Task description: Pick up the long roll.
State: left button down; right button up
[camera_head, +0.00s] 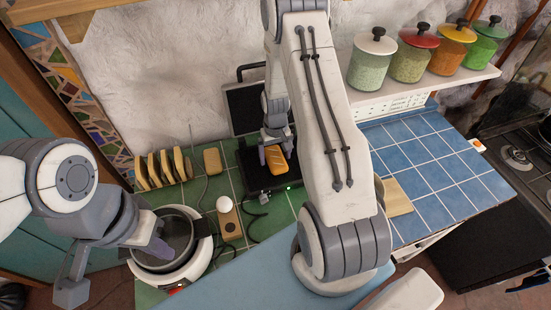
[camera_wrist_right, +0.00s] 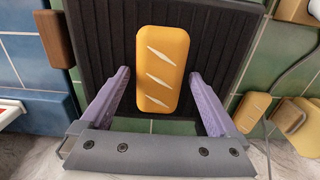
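The long roll (camera_head: 277,160) is orange-yellow with pale slashes on top. It lies on the black ribbed plate of an open grill (camera_head: 253,182). In the right wrist view the roll (camera_wrist_right: 160,68) lies lengthwise between the two purple fingers of my right gripper (camera_wrist_right: 159,75). A gap shows on each side, so the fingers do not touch it. In the head view my right gripper (camera_head: 276,148) is over the roll, partly hiding its far end. My left gripper (camera_head: 115,268) has its fingers apart and empty, at the lower left by a round pot.
The grill's lid (camera_head: 245,108) stands raised behind the roll. Several bread slices (camera_head: 160,168) stand in a row to the left. A pot (camera_head: 178,240) sits on a white cooker. An egg (camera_head: 224,204) rests on a wooden holder. Blue tiles (camera_head: 425,160) at right are mostly clear.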

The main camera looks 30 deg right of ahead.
jog(key=c, duration=0.5)
jog(key=shift+r, duration=0.1)
